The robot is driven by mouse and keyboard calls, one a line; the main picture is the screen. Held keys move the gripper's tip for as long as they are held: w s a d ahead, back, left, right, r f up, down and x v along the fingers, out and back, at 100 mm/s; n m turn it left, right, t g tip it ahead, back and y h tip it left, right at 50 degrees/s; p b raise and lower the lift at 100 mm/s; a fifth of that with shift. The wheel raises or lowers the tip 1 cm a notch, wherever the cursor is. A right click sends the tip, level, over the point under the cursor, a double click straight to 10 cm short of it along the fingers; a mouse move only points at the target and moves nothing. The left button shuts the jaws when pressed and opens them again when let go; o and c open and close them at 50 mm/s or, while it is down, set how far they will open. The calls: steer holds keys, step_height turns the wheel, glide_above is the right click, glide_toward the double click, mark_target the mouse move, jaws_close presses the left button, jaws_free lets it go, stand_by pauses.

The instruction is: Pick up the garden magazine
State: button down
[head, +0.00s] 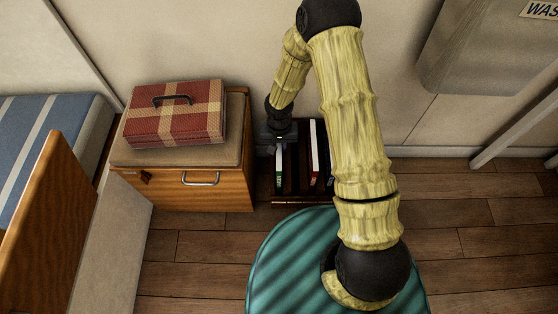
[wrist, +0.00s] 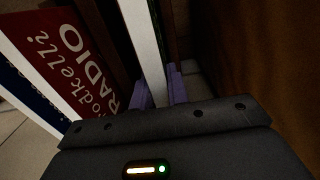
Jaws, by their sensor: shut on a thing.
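A thin magazine with a green cover and pale page edge (head: 279,166) stands upright at the left of a dark rack by the wall; I take it as the garden magazine, though no title on it is readable. My gripper (head: 277,134) is directly above it, pointing down. In the wrist view the purple fingers of my gripper (wrist: 160,92) are shut on both sides of its pale edge (wrist: 143,35). Its lower part is hidden by the rack and my gripper.
A red magazine lettered "RADIO" (wrist: 65,55) stands left of the held one in the wrist view. It also shows in the rack (head: 314,152). A wooden cabinet (head: 210,192) carrying a red checked case (head: 175,115) stands close to the rack's left. Floor at right is clear.

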steer(key=shift+r, duration=0.1)
step_height(320, 180, up, 28)
steer(key=p, duration=1.3)
steer(key=shift+p, duration=0.3)
